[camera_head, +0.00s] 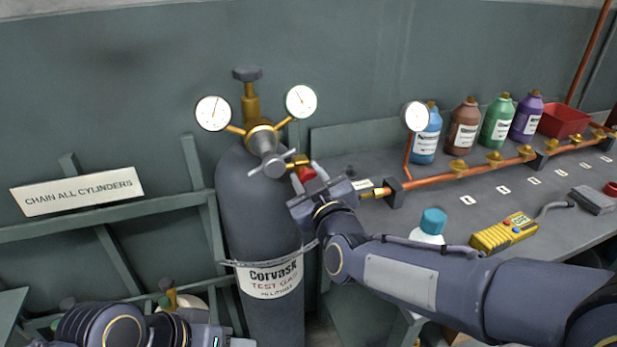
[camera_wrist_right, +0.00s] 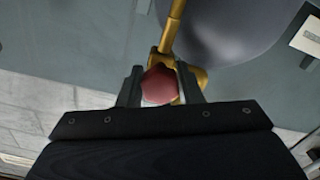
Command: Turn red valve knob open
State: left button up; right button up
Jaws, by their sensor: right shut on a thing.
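The red valve knob (camera_head: 307,173) sits on a brass valve beside the regulator (camera_head: 264,143), at the top right of the grey gas cylinder (camera_head: 257,205). My right gripper (camera_head: 308,180) reaches it from the right and is shut on it. In the right wrist view the red knob (camera_wrist_right: 159,85) lies between the two fingers (camera_wrist_right: 160,88), in front of the brass fitting (camera_wrist_right: 190,78). My left arm (camera_head: 140,328) shows at the bottom left; its fingertips cannot be made out.
Two round gauges (camera_head: 213,113) (camera_head: 301,101) stand out from the regulator. A bench (camera_head: 480,200) at right carries a copper pipe (camera_head: 460,172), several coloured bottles (camera_head: 464,128), a red bin (camera_head: 563,121) and a yellow meter (camera_head: 504,233). A chain crosses the cylinder.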

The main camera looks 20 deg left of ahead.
jog(key=shift+f, duration=0.1)
jog(key=o, duration=1)
jog(key=v, duration=0.8)
